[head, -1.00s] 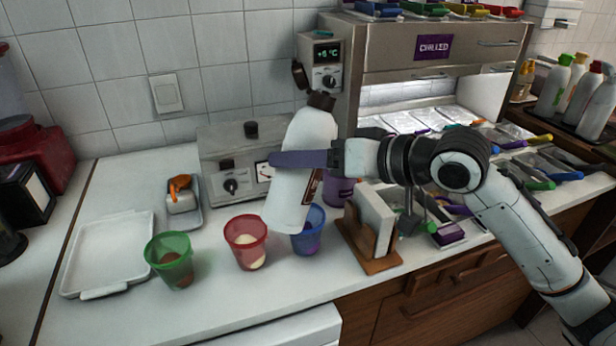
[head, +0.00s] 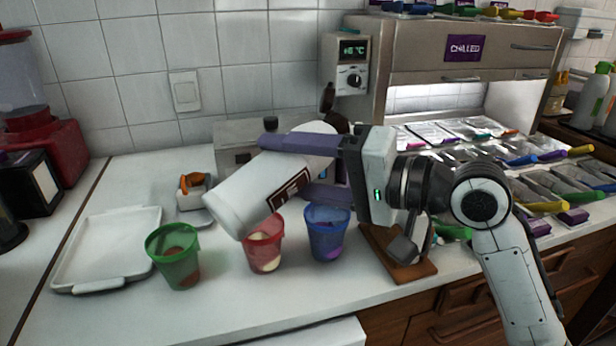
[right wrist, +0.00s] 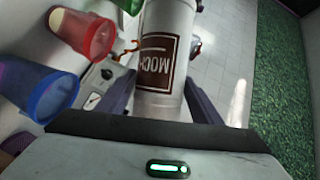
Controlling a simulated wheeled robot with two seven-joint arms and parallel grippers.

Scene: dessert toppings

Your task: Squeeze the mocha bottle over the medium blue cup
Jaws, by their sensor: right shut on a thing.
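The white mocha bottle (head: 245,195) is tilted in the head view, with its base down to the left and its brown cap up to the right. My right gripper (head: 290,168) is shut around its body with purple fingers. In the right wrist view the bottle (right wrist: 165,22) shows a brown label reading "MOCH". The blue cup (head: 327,240) stands upright on the counter, below and right of the bottle, with some purple content low inside. It also shows in the right wrist view (right wrist: 48,98), left of the bottle. My left gripper is not in view.
A red cup (head: 264,255) stands close left of the blue one, near the bottle's base. A green cup (head: 173,262) and white tray (head: 72,270) are further left. The counter front is clear.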

